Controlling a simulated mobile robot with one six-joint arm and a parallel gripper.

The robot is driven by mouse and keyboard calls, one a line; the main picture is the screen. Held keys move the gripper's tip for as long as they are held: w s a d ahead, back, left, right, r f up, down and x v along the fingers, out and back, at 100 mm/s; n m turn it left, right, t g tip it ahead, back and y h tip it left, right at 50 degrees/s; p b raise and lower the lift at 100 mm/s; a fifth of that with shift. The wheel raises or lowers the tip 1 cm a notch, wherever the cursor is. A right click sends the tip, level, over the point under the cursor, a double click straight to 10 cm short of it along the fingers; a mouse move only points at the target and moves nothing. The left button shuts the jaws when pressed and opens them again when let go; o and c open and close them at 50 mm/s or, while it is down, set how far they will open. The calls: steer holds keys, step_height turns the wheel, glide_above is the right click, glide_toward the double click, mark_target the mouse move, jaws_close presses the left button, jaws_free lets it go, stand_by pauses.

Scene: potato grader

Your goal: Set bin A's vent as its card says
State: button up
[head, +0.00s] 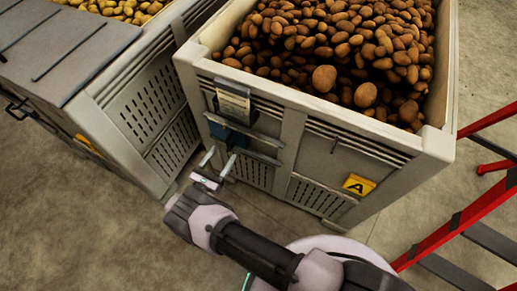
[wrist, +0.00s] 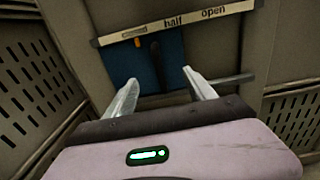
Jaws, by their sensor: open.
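Bin A (head: 300,120) is a grey crate full of brown potatoes with a yellow "A" tag (head: 358,185). A pale card (head: 233,101) is on its front wall; its writing is too small to read. Below it is the blue vent slide (head: 229,134), also in the wrist view (wrist: 123,64). The slide has an orange mark (wrist: 138,41) and a dark upright bar (wrist: 156,60). The label strip (wrist: 190,25) reads "half" and "open"; its left word is unreadable. The orange mark is left of "half". My gripper (head: 219,160) is open and empty before the slide, fingers (wrist: 162,90) pointing at it.
Another grey bin (head: 150,110) with paler potatoes and a grey lid (head: 65,50) stands close on the left. A red ladder-like frame (head: 450,230) stands at the right. The concrete floor (head: 80,220) at front left is clear.

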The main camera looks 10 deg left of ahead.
steer(key=v, duration=1.7)
steer(key=shift+s, duration=0.35)
steer(key=shift+a, duration=0.1)
